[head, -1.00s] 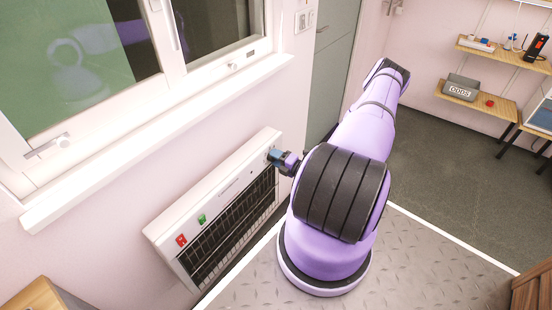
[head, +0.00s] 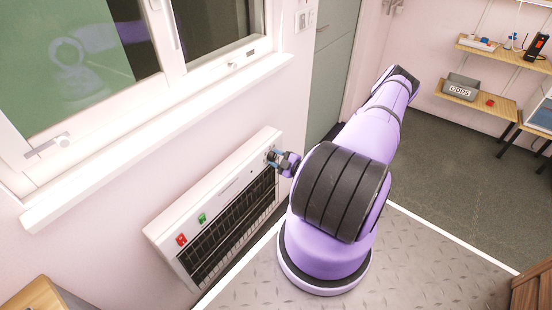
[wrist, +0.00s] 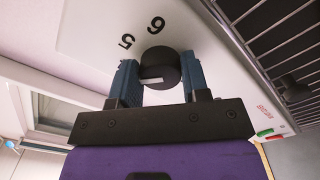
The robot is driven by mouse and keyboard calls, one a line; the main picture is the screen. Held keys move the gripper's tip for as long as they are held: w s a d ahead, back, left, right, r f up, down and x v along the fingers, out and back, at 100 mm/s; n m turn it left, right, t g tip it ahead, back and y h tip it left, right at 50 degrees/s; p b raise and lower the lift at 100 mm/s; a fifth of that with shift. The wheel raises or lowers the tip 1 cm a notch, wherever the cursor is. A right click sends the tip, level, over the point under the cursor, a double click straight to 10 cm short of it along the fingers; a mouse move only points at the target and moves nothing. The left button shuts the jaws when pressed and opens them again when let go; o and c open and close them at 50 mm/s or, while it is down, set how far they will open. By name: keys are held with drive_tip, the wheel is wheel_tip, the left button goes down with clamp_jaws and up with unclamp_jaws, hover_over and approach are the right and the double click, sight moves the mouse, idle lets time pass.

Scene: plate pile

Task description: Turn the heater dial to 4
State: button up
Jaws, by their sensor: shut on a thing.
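The white heater (head: 167,226) is mounted low on the wall under the window. Its dark round dial (wrist: 162,66) is at the panel's upper end, beside the printed numbers 5 and 6. A short white mark shows on the dial, toward its lower left in the wrist view; the number it points to is hidden or out of view. My gripper (wrist: 158,68) has one blue finger on each side of the dial and is shut on it. In the head view my gripper (head: 274,158) is small at the heater's far right corner, and the dial cannot be made out there.
A red switch (head: 181,239) and a green switch (head: 202,218) sit at the heater's other end. The dark grille (wrist: 285,40) lies close beside the dial. The window sill (head: 160,140) juts out above. Shelves (head: 470,97) stand far right, with open floor before them.

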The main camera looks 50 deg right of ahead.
drive_tip(key=shift+m, duration=0.6)
drive_tip(key=o, duration=0.9)
drive_tip(key=s, duration=0.7)
drive_tip(key=s+d, duration=0.1)
drive_tip(key=s, duration=0.2)
drive_tip(key=shift+s, duration=0.4)
